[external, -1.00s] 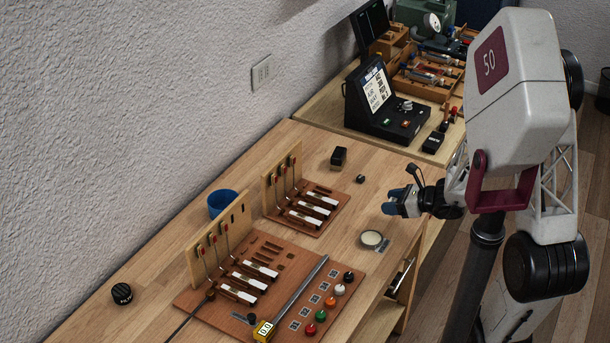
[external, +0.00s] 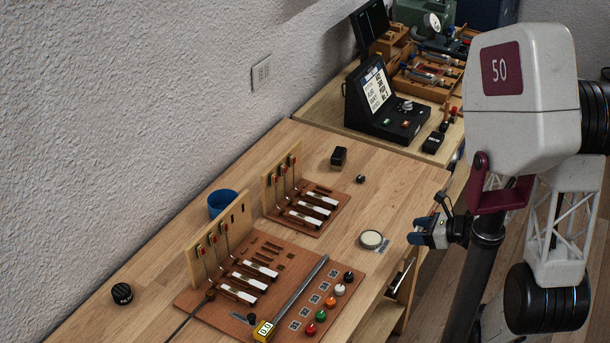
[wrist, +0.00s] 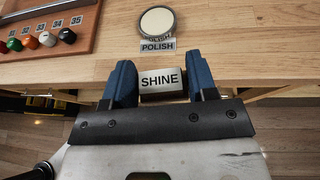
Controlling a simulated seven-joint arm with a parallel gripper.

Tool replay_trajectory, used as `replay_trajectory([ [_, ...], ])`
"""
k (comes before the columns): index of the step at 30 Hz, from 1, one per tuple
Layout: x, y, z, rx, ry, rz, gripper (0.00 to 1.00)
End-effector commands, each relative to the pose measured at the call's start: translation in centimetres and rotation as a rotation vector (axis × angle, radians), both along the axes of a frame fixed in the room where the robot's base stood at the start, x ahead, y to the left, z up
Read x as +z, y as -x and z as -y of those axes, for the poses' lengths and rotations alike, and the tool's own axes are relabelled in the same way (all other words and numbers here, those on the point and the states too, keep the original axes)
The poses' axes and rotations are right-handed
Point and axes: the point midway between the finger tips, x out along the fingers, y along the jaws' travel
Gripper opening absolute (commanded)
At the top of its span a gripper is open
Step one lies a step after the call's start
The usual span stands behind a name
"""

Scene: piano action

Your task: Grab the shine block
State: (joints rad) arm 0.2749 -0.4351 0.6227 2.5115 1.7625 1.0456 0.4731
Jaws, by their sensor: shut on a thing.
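The shine block (wrist: 161,82) is a small pale block with "SHINE" printed on it in black. In the wrist view it sits between the two blue fingers of my gripper (wrist: 162,86), which is shut on it. In the external view my gripper (external: 424,236) is beyond the right front edge of the bench, clear of the bench top. The block cannot be made out clearly there.
A round polish tin (external: 371,239) with a "POLISH" label (wrist: 157,46) stands near the bench edge. A brown board (external: 230,310) holds key parts and coloured knobs. A second key stand (external: 310,215), a blue cup (external: 221,203) and a black tester (external: 390,115) stand further back.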

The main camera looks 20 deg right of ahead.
Motion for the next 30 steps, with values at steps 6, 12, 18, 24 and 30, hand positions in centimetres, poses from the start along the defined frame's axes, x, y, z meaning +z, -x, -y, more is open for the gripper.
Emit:
replay_trajectory([
  [6,0.1,0.6,0.1,-0.001,0.0,0.0,0.3],
  [12,0.1,0.7,0.1,-0.001,0.0,0.0,0.3],
  [18,0.1,0.7,0.1,-0.001,0.0,0.0,0.3],
  [24,0.1,0.7,0.1,-0.001,0.0,0.0,0.3],
  [30,1.1,0.6,0.1,0.0,0.002,0.004,0.3],
])
